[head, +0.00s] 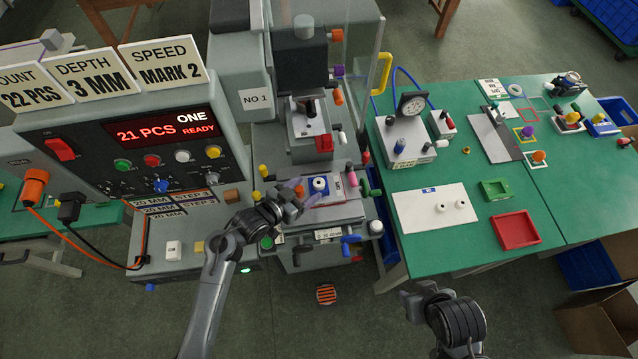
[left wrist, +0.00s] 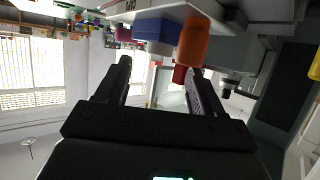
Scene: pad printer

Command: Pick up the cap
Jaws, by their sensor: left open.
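A white cap (head: 320,184) with a dark blue centre sits on the blue fixture of the pad printer in the head view. In the left wrist view a pale block (left wrist: 158,47) under a blue part (left wrist: 158,29) shows beyond the fingers; I cannot tell for sure that it is the cap. My left gripper (head: 300,191) is open, its fingers pointing at the cap from the left. In the left wrist view its jaws (left wrist: 160,75) are apart with nothing held between them. My right gripper (head: 420,293) is low in the head view, away from the cap; its jaws are unclear.
An orange knob (left wrist: 193,40) is close to the left fingers. Coloured handles and levers crowd the printer (head: 318,214). A white plate (head: 420,220) with two white round pieces lies on the green table (head: 470,245), beside a red tray (head: 516,231) and a green tray (head: 495,190).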

